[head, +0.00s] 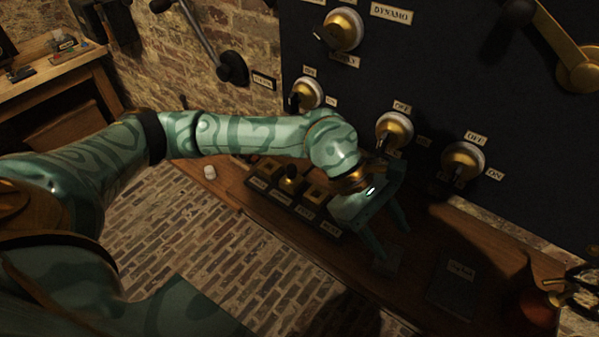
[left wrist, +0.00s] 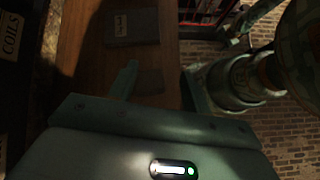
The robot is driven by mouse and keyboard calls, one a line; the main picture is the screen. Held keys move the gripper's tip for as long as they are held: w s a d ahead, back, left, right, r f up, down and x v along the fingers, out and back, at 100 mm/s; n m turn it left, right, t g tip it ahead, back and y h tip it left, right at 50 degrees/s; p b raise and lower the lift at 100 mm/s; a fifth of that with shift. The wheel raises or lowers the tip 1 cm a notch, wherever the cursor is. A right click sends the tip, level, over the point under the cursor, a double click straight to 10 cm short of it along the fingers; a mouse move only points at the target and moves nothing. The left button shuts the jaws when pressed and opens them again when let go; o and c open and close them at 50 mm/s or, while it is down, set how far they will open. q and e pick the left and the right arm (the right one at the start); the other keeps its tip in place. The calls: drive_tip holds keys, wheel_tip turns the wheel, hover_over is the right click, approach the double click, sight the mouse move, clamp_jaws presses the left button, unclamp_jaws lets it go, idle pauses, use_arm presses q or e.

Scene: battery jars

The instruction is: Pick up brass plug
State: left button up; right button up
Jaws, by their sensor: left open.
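A low dark block with labelled square brass sockets (head: 316,192) sits on the wooden bench at the foot of the dark panel. A small rounded brass piece, apparently the brass plug (head: 289,181), stands up in one of the sockets; its details are dim. My left gripper (head: 391,243) is open over the bench, to the right of the block, with its fingers pointing down. Nothing shows between its fingers. In the left wrist view the open fingers (left wrist: 158,88) are over bare wood; the plug does not show there.
The dark panel (head: 400,75) behind carries several brass knobs that stick out, such as the ON/OFF knob (head: 395,130). A dark labelled book (head: 458,280) lies on the bench at right. A small white object (head: 210,172) is left of the block.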

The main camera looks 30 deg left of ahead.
use_arm(q)
drive_tip(key=w+a+f+t+y, duration=0.15)
drive_tip(key=w+a+y, duration=0.3)
drive_tip(key=a, duration=0.45)
wheel_tip(320, 180, up, 2)
drive_tip(key=y, duration=0.6)
hover_over(292, 167)
drive_tip(key=d, duration=0.2)
drive_tip(key=shift+a+f+b, duration=0.4)
drive_tip(key=shift+a+f, duration=0.4)
drive_tip(key=shift+f, duration=0.05)
drive_tip(key=f, duration=0.1)
drive_tip(key=f+b, duration=0.1)
drive_tip(key=f, duration=0.3)
drive_tip(key=shift+a+f+b, duration=0.15)
drive_tip(key=shift+a+b, duration=0.1)
drive_tip(key=shift+b, duration=0.05)
drive_tip(key=shift+w, duration=0.1)
drive_tip(key=c, duration=1.1)
